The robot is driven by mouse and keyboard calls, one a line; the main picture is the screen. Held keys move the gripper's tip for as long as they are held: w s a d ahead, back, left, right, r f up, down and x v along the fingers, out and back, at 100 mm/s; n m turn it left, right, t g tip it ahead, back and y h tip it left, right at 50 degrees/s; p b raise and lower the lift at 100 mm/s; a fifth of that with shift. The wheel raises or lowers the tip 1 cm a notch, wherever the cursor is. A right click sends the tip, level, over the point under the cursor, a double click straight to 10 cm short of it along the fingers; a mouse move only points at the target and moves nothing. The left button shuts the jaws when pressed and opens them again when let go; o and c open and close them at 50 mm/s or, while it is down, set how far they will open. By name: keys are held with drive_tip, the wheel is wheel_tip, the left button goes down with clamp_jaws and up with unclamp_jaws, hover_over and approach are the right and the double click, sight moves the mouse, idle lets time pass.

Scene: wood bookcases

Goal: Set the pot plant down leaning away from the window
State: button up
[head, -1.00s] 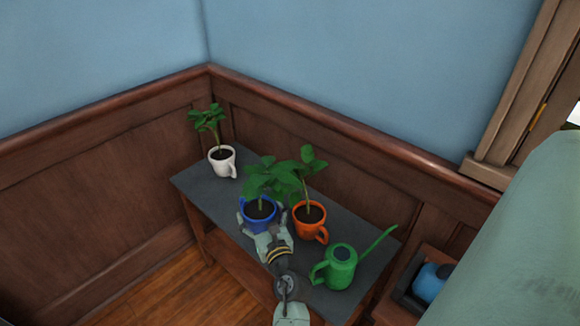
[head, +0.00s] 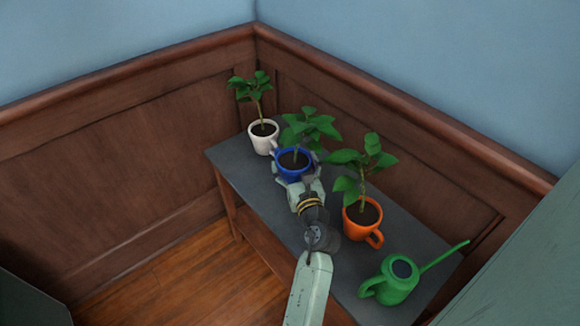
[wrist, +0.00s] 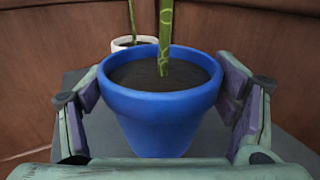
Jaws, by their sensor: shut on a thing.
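The blue pot plant (head: 293,165) is near the far end of a dark-topped table, close to the white pot. Its leafy stem tilts up and to the right in the head view. My gripper (head: 296,172) is shut on the blue pot, with one finger on each side. In the wrist view the blue pot (wrist: 160,115) looks upright and its green stem (wrist: 165,35) rises from dark soil. I cannot tell whether the pot's base touches the tabletop. No window is in view now.
A white potted plant (head: 263,138) stands just behind the blue pot. An orange potted plant (head: 352,222) and a green watering can (head: 392,285) stand nearer, on the right of the table (head: 240,160). Wood panelling (head: 120,130) backs the corner.

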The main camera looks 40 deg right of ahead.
drive_tip(key=shift+r, duration=0.1)
wheel_tip(320, 180, down, 3)
drive_tip(key=b, duration=0.4)
drive_tip(key=shift+f, duration=0.2)
drive_tip(key=shift+f+b, duration=0.15)
drive_tip(key=shift+b, duration=0.15)
drive_tip(key=o, duration=1.9)
